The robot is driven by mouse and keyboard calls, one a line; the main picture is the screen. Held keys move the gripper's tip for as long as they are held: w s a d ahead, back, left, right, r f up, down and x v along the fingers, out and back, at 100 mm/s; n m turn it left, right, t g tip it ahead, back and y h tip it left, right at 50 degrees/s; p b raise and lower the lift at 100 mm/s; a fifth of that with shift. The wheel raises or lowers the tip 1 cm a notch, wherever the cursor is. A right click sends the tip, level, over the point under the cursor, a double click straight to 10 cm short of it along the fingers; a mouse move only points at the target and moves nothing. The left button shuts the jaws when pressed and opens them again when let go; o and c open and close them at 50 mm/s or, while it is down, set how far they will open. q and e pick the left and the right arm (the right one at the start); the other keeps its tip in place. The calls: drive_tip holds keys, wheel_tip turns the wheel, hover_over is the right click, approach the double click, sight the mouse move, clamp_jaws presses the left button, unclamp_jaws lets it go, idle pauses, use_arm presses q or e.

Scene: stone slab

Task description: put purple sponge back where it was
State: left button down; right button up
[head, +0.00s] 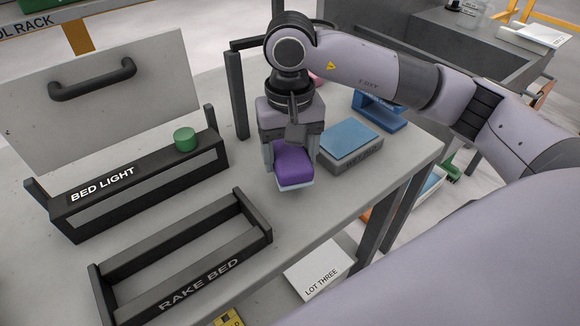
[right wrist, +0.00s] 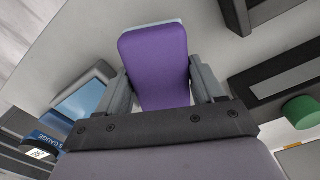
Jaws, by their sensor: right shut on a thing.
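The purple sponge (head: 293,163) has a pale layer on its lower side. My right gripper (head: 291,158) points down over the slab and is shut on it. In the right wrist view the purple sponge (right wrist: 156,62) sits between the two fingers of the gripper (right wrist: 162,92). In the head view it is over the bare slab, just left of a grey block with a blue top (head: 350,140). I cannot tell whether it touches the slab. My left gripper is not in view.
A black frame marked RAKE BED (head: 190,283) lies at the front left. Behind it stand a black box marked BED LIGHT (head: 75,212), a green cylinder (head: 185,139) and a grey panel with a handle (head: 150,105). A blue stand (head: 378,112) is at the right. Bare slab (head: 310,222) lies in front of the sponge.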

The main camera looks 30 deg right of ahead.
sight(290, 153)
drive_tip(key=shift+f, duration=1.95)
drive_tip(key=shift+f, duration=0.15)
drive_tip(key=o, duration=1)
drive_tip(key=shift+r, duration=0.3)
wheel_tip(290, 153, up, 12)
drive_tip(key=shift+f, duration=0.1)
